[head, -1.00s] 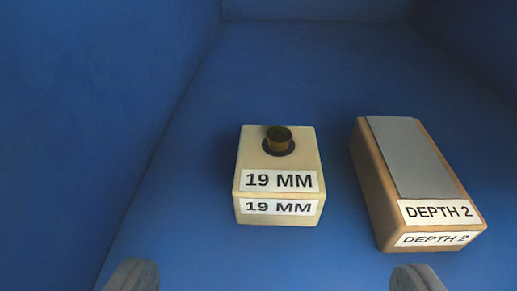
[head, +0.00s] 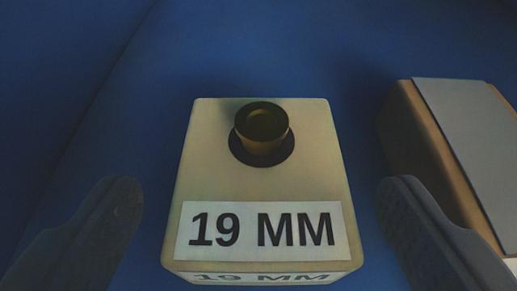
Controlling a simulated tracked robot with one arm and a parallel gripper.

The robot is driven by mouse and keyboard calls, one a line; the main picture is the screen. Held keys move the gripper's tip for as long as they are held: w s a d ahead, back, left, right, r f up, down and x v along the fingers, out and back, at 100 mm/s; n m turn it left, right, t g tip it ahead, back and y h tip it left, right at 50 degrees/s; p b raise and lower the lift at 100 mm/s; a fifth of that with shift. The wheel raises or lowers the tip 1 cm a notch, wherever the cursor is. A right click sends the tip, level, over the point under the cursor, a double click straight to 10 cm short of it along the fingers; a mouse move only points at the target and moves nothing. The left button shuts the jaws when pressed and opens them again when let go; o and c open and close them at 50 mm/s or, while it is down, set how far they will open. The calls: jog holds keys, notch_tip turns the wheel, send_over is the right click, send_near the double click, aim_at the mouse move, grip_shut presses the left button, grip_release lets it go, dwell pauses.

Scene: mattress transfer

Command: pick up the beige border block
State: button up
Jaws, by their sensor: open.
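A beige block (head: 310,170) labelled "19 MM" stands upright on the blue surface in the middle of the head view. A brass-coloured round peg in a dark ring sits on its top. My gripper (head: 258,200) is open, with one finger on each side of the block. A gap shows between each finger and the block's sides, and nothing is held. Whether this block is the one called the border block cannot be told from its label.
A tan block (head: 425,150) with a grey top panel stands close at the right, beyond the right finger, cut off by the picture edge. Blue floor (head: 90,130) is clear to the left and behind.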

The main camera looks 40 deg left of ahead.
jog(key=c, duration=1.1)
jog(key=shift+r, duration=0.1)
